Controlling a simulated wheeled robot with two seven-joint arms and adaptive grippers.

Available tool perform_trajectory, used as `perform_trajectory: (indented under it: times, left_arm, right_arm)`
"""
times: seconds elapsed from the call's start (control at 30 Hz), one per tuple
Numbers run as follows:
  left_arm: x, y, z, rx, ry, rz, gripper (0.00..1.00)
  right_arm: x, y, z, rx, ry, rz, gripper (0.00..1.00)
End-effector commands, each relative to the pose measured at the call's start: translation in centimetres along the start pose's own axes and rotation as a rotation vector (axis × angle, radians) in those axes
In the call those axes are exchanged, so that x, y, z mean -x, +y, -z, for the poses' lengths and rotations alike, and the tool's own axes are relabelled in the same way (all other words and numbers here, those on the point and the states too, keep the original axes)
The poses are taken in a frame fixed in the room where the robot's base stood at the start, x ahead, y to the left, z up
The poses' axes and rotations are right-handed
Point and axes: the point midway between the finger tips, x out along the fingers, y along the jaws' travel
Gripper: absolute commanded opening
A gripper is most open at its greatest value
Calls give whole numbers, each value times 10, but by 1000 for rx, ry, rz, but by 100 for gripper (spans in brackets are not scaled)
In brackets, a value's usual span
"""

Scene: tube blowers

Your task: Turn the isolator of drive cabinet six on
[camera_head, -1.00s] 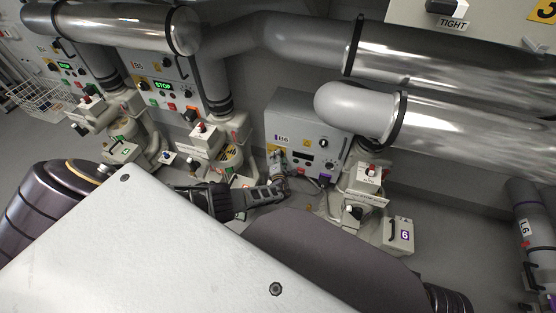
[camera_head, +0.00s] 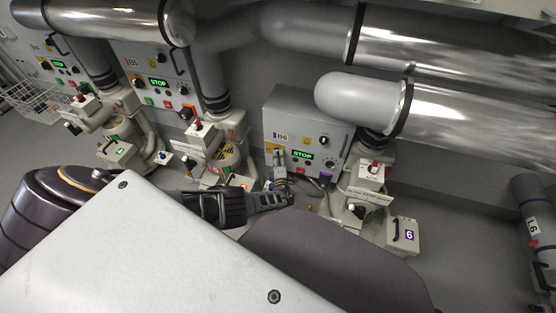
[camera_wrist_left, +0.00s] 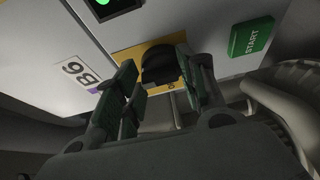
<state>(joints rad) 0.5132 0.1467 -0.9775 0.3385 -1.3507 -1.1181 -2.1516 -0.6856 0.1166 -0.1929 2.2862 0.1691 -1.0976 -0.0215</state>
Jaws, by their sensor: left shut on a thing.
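Drive cabinet six (camera_head: 310,125), a grey box labelled B6, stands at the middle of the head view. Its small display (camera_head: 302,155) glows green and reads STOP. The isolator, a black rotary knob on a yellow plate (camera_wrist_left: 160,65), is between the fingers of my left gripper (camera_wrist_left: 165,85) in the left wrist view. My left gripper (camera_head: 284,190) is shut on this knob. In the head view the gripper's fingertips reach the cabinet's lower left corner and hide most of the knob. My right gripper is not in view.
A green START button (camera_wrist_left: 251,37) sits right of the isolator. A white machine with a box marked 6 (camera_head: 404,235) stands right of the cabinet. Cabinet B5 (camera_head: 150,75) is to the left. Large metal pipes (camera_head: 450,115) run overhead.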

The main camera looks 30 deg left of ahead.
Motion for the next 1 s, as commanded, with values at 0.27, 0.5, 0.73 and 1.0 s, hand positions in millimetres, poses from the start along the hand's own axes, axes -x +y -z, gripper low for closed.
perform_trajectory:
  times: [0.27,0.5,0.73,1.0]
  left_arm:
    - [-8,7,3,-3,8,-14,17]
    - [-8,7,3,-3,7,-14,58]
    - [-6,5,2,-3,5,-10,59]
    - [-3,3,1,-3,2,-7,59]
  right_arm:
    - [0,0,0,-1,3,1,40]
    - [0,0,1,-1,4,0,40]
    - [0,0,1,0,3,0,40]
    - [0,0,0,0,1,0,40]
